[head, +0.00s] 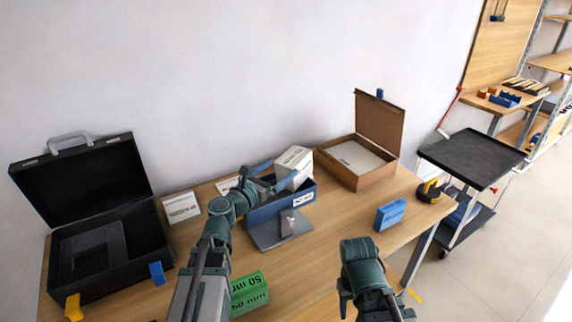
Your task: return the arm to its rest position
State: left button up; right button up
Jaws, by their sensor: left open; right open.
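My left gripper (279,174) is open at the end of the arm that rises from the bottom left. It is over the left end of a blue bin (304,197), and I see nothing held in it. I cannot tell whether it touches the bin. My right arm comes in at the bottom right, bent at a dark green joint. My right gripper (345,296) points down near the table's front edge, mostly hidden by its own arm, with nothing seen in it.
On the wooden table (350,225) stand an open black case (150,235), a white box (294,163), an open brown box (372,176), a grey plate (268,236), a green box (250,294) and a blue block (390,214). A black cart (470,158) stands right.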

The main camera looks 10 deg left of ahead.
pick_arm(q)
jog(key=shift+s+a, duration=0.1)
jog(key=shift+s, duration=0.2)
